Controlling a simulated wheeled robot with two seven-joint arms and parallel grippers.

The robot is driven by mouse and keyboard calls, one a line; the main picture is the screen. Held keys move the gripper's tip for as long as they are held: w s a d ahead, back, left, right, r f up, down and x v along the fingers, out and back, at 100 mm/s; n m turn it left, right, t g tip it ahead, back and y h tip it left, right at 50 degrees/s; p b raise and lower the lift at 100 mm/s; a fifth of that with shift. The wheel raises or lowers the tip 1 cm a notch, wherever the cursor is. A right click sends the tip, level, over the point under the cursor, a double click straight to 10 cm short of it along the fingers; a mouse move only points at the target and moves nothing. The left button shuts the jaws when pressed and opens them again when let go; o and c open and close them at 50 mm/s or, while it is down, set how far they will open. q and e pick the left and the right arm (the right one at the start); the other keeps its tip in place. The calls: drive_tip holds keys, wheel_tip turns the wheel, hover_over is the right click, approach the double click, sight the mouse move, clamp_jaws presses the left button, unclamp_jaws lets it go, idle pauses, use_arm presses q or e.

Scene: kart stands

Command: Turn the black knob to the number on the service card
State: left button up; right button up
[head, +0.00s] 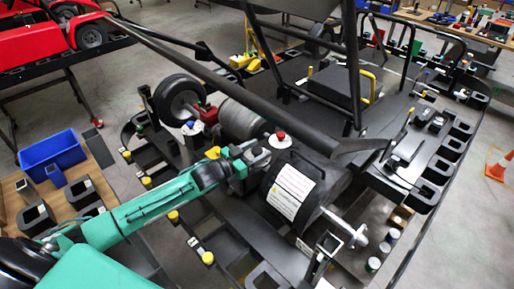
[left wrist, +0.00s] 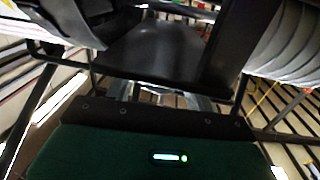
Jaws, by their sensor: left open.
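My left arm, green, reaches in from the left in the head view. In the left wrist view a dark panel (left wrist: 155,48) fills the space ahead of the gripper. My right gripper is not in view.
A black frame bar (head: 250,88) slants over the engine area. A wheel (head: 180,98) and a grey ribbed cylinder (head: 240,118) stand behind the gripper. A silver hub (head: 350,232) sits at front right. A blue bin (head: 52,152) is on the left bench.

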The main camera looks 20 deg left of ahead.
use_arm(q)
drive_tip(key=shift+w, duration=0.1)
drive_tip(key=shift+c, duration=0.2)
drive_tip(key=c, duration=0.9)
drive_tip(key=shift+m+g+h+b, duration=0.8)
drive_tip(key=shift+m+g+h, duration=0.2)
drive_tip(key=shift+m+h, duration=0.3)
drive_tip(key=shift+m+g+h+b, duration=0.3)
drive_tip(key=shift+m+g+h, duration=0.8)
drive_tip(key=shift+g+h, duration=0.3)
drive_tip(key=o, duration=0.9)
drive_tip(key=shift+o, duration=0.2)
